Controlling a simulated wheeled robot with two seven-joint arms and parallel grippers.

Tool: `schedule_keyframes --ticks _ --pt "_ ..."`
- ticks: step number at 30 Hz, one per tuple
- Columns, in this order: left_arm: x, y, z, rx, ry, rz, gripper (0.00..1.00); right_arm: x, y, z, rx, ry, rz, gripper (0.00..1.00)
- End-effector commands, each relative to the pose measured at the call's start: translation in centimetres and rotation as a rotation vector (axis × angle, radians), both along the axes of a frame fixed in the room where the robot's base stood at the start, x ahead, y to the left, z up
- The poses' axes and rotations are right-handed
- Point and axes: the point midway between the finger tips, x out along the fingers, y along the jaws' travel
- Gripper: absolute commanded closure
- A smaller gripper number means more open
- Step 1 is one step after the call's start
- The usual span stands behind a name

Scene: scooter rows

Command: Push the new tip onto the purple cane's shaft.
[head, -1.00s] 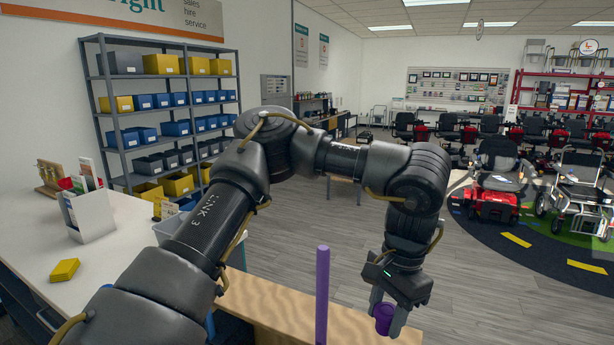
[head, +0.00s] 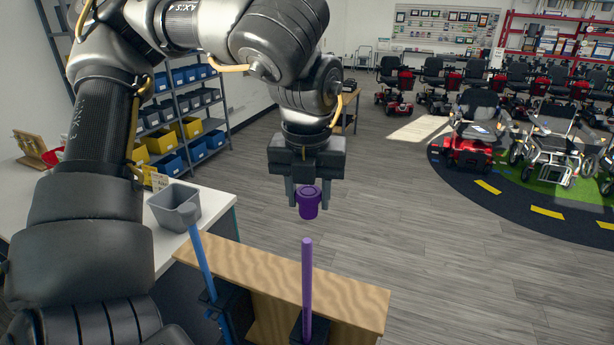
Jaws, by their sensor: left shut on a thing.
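The purple cane's shaft (head: 307,290) stands upright at the bottom middle of the head view, its lower end in a dark holder (head: 312,330) by a wooden board. Its top end is bare. My left gripper (head: 308,200) is shut on the purple tip (head: 308,203), a short dark-purple cup. It holds the tip in the air above the shaft's top, roughly in line with it in the picture. A visible gap separates the two. My right gripper is not in view.
A blue cane shaft (head: 201,262) stands left of the purple one in another dark holder. The wooden board (head: 350,296) runs behind both. A grey bin (head: 174,207) sits on the white counter at left. Open floor lies to the right.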

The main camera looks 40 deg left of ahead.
Motion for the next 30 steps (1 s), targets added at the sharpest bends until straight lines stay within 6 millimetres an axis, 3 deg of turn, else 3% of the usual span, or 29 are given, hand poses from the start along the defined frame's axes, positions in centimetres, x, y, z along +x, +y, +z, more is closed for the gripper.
schedule_keyframes --ticks 5,14,30 --pt "-0.3 0.2 0.5 0.001 0.000 -0.097 0.82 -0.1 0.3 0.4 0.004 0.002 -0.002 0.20" --pt "-0.3 0.2 0.0 0.001 0.001 -0.102 0.82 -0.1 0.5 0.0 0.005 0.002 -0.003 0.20" --pt "-0.3 0.2 -4.5 0.000 0.001 -0.100 0.82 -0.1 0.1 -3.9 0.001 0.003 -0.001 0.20"
